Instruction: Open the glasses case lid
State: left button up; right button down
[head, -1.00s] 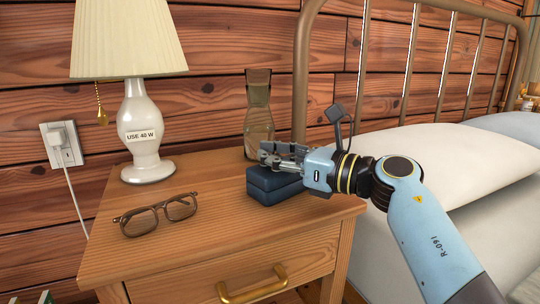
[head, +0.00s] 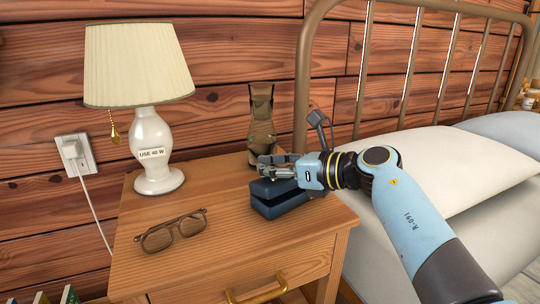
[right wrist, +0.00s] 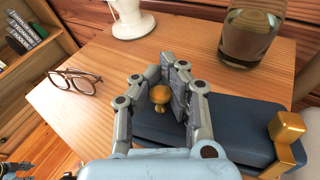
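The dark blue glasses case (head: 283,208) sits near the right front of the nightstand top. Its lid (head: 262,188) is partly raised, with a dark wedge-shaped gap above the base. In the right wrist view, a brass knob (right wrist: 160,96) stands on the lid, and a brass fitting (right wrist: 288,130) is at the case's right end. My right gripper (head: 277,166) is at the lid's top; in the wrist view its fingers (right wrist: 162,88) are closed on both sides of the knob.
Brown eyeglasses (head: 171,232) lie on the nightstand (head: 220,235), left of the case. A white lamp (head: 153,150) and a glass vase (head: 261,120) stand behind. The bed (head: 450,170) is on the right. The nightstand top between eyeglasses and case is clear.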

jog(key=shift+w+r+p, duration=0.15)
jog(key=shift+r+p, duration=0.3)
jog(key=shift+r, duration=0.05)
jog(key=g+h+p, duration=0.1)
jog(key=p, duration=0.1)
jog(key=w+g+p, duration=0.1)
jog(key=p, duration=0.2)
jog(key=shift+w+a+r+m+h, duration=0.15)
jog(key=shift+a+r+m+h, duration=0.05)
jog(key=shift+a+m+h, duration=0.2)
jog(key=shift+w+a+f+p, duration=0.1)
jog(key=shift+w+p, duration=0.05)
jog(key=shift+p, duration=0.6)
pick_arm(q)
jog(key=s+d+r, duration=0.2)
jog(key=s+r, duration=0.2)
jog(key=s, duration=0.2)
jog(key=shift+r, duration=0.3)
pick_arm(e)
jog(key=shift+f+g+h, duration=0.15)
jog(key=shift+g+h, duration=0.25)
pick_arm(q)
jog(key=shift+s, duration=0.1)
pick_arm(e)
jog(key=shift+f, duration=0.1)
